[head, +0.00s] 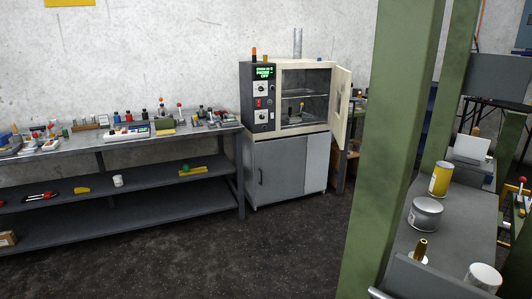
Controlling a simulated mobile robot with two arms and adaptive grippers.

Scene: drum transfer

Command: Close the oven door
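The oven (290,98) stands against the back wall on a grey cabinet, a little right of the middle. Its cream door (341,105) is hinged on the right side and stands open, swung out to the front right. The chamber (305,92) is exposed, with wire shelves and a small yellowish item (301,106) inside. The control panel on the left has a lit green display (264,73) and knobs. Neither of my grippers shows in the head view.
A green post (390,150) rises in the right foreground, near the oven door's side. Right of it, a grey surface (455,250) holds cans. A long workbench (120,145) cluttered with small items lines the wall at left. The dark floor (200,255) before the oven is clear.

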